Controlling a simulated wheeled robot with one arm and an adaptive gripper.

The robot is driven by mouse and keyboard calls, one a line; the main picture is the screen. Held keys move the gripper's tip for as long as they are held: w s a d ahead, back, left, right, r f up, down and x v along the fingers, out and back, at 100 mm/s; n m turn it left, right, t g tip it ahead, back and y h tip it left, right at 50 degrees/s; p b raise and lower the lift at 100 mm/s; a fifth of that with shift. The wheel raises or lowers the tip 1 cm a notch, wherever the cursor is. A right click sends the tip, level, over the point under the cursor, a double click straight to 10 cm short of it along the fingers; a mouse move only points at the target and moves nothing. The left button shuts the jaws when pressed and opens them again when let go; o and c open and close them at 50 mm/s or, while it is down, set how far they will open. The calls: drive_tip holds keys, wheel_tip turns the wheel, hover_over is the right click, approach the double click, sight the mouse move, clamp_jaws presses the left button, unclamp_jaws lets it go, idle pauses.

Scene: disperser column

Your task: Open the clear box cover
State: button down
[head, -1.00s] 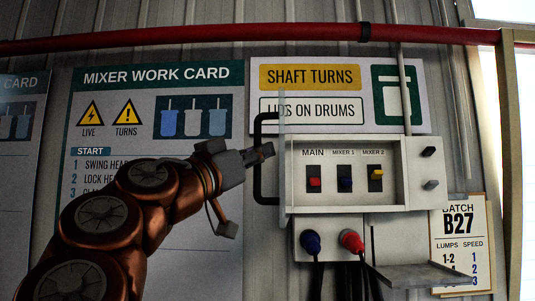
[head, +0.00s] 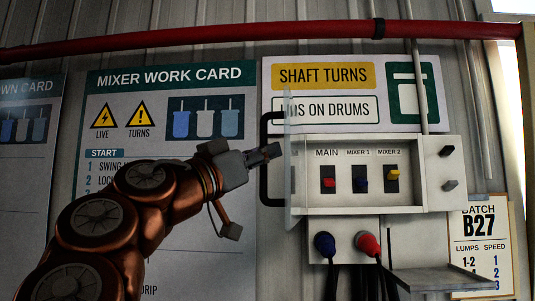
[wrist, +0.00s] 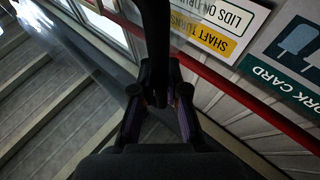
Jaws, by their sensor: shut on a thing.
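The clear box cover (head: 289,190) stands swung out from the left side of the wall box (head: 440,195), seen nearly edge-on in the head view. Its black bar handle (head: 264,182) sticks out to the left. My gripper (head: 270,153) is at this handle and is shut on it; the fingertips partly hide the bar. In the wrist view a black bar (wrist: 155,30) runs down between my gripper's fingers (wrist: 160,98).
A grey shelf (head: 445,278) juts out at lower right. A red pipe (head: 200,48) crosses the wall above. Signs hang flat on the wall.

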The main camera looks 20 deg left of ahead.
drive_tip(key=shift+s+r, duration=0.1)
drive_tip(key=shift+r, duration=0.1)
drive_tip(key=c, duration=1.4)
unclamp_jaws()
drive_tip(key=shift+d, duration=0.1)
drive_tip(key=shift+o, duration=1.1)
drive_tip(key=shift+f, duration=0.15)
drive_tip(key=shift+s+f, duration=0.1)
